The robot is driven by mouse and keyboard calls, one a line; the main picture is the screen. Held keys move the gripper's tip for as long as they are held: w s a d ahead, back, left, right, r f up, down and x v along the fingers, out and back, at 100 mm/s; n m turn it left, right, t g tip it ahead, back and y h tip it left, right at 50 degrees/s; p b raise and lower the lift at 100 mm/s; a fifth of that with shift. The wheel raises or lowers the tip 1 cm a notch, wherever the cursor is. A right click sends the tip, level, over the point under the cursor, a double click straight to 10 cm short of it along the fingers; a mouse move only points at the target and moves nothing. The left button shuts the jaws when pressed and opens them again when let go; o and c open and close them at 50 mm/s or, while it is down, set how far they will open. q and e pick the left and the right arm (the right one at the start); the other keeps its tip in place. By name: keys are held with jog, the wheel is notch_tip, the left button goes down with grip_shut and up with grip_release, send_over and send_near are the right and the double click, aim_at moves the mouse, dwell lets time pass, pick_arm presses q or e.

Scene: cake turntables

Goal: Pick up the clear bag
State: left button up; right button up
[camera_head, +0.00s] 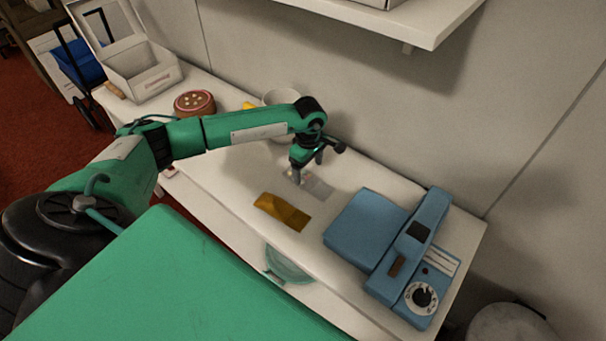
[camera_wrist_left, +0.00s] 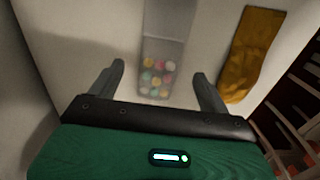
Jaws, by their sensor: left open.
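The clear bag (camera_head: 317,188) lies flat on the white counter, with colourful round pieces in one end. In the left wrist view the clear bag (camera_wrist_left: 163,50) lies ahead of and between the fingers, its filled end nearest to them. My left gripper (camera_head: 306,172) points down over the bag's filled end and partly hides it in the head view. Its fingers (camera_wrist_left: 160,82) are spread apart with nothing held. I cannot tell the exact height of the fingertips above the bag. My right gripper is not in view.
A gold-brown bag (camera_head: 282,211) lies close beside the clear bag. A blue sealing machine (camera_head: 395,250) stands at the counter's right. A white bowl (camera_head: 281,96), a round cake (camera_head: 195,103) and an open white box (camera_head: 143,75) stand behind my arm. A shelf (camera_head: 400,17) overhangs the wall.

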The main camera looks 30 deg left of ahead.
aim_at(308, 177)
pick_arm(q)
jog(key=shift+f+p, duration=0.4)
jog(key=shift+f, duration=1.45)
jog(key=c, duration=1.1)
